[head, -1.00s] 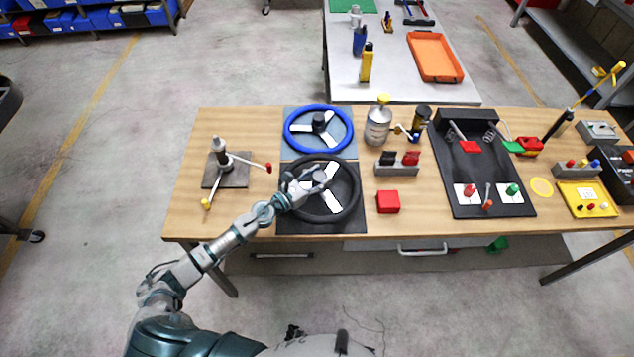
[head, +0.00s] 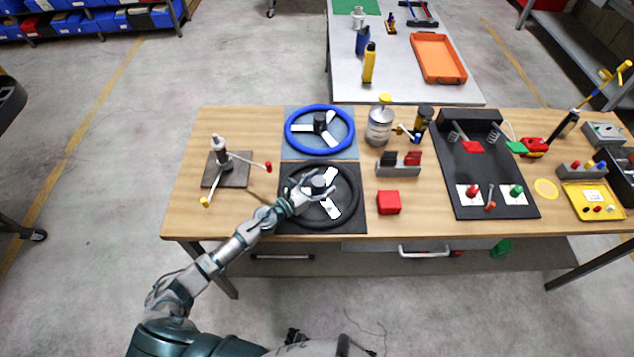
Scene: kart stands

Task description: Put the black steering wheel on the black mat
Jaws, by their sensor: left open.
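The black steering wheel (head: 353,186) lies on the black mat (head: 359,228) on the wooden table, its ring within or close to the mat's edges. It has white spokes and a dark hub. My left gripper (head: 322,188) is open over the wheel's left side and hub, partly hiding both. I cannot tell whether its fingers touch the wheel. My right gripper is not in view.
A blue steering wheel (head: 319,152) lies on a blue-grey mat (head: 290,112) just behind. A lever stand (head: 222,155) is to the left. A red block (head: 388,202) and a switch block (head: 399,169) stand close to the right. The table's front left is clear.

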